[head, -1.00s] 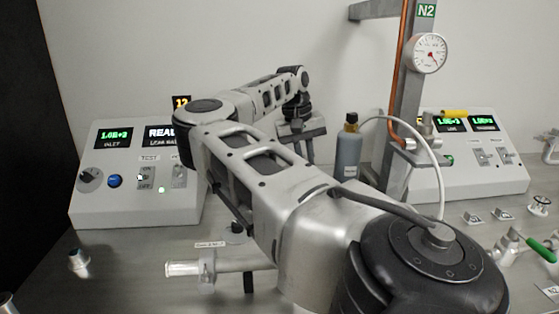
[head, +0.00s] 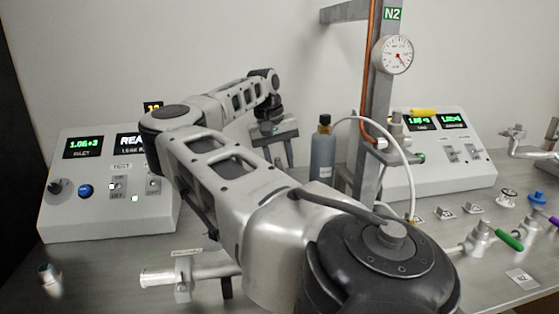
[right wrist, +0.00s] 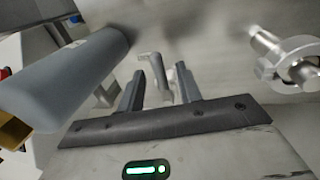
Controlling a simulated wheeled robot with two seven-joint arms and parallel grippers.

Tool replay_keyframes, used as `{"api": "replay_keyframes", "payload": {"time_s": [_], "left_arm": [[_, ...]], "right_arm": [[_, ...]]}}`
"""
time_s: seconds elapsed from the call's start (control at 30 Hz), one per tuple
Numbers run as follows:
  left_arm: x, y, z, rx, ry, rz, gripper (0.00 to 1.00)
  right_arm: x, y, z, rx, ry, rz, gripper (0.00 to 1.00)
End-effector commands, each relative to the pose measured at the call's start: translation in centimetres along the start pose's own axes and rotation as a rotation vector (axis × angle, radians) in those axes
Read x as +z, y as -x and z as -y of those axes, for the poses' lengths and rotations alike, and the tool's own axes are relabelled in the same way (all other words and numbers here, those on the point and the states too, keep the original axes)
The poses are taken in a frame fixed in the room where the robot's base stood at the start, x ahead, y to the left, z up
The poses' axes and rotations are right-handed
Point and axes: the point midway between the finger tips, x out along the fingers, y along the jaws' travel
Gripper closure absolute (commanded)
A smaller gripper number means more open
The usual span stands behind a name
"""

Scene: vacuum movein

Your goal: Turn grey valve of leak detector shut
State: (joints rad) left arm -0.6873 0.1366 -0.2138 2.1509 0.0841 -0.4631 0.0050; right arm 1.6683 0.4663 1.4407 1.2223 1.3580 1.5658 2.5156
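The leak detector (head: 62,215) is the sloped white console at the left of the head view, with green and white displays, a dark knob (head: 56,186) and a blue button. My right arm covers its right part. My right gripper (head: 282,157) is behind the arm, near the wall and left of the grey bottle. In the right wrist view its two fingers (right wrist: 162,92) are apart, with nothing held. A small bent grey piece (right wrist: 154,70) shows between and beyond the fingertips, apart from them; I cannot tell whether it is the grey valve. My left gripper is not in view.
The grey bottle (head: 322,155) stands right of my gripper and is close in the right wrist view (right wrist: 70,80). A metal post (head: 377,100) with a gauge (head: 396,54) stands behind. A clamped pipe fitting (head: 185,275) is in front. A green-handled valve (head: 508,240) is at the right.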

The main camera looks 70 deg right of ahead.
Motion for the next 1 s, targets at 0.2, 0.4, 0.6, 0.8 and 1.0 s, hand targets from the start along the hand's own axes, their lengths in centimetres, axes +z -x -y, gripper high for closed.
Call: {"api": "replay_keyframes", "payload": {"time_s": [0.2, 0.4, 0.6, 0.8, 1.0], "left_arm": [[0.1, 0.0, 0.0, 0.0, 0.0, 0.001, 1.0], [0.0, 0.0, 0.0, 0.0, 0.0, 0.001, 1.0], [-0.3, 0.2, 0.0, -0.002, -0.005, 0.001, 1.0], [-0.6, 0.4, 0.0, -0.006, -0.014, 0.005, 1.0], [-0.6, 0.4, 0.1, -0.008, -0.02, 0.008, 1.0]], "right_arm": [[-0.1, 1.6, 0.1, -0.001, 0.002, -0.002, 0.65], [-0.1, 6.2, 0.0, -0.002, 0.003, -0.005, 0.65], [-0.1, 11.1, -0.1, -0.001, 0.001, -0.003, 0.65], [0.0, 14.6, -0.1, -0.001, 0.001, -0.002, 0.65], [0.0, 15.9, 0.0, 0.0, -0.001, 0.0, 0.65]]}}
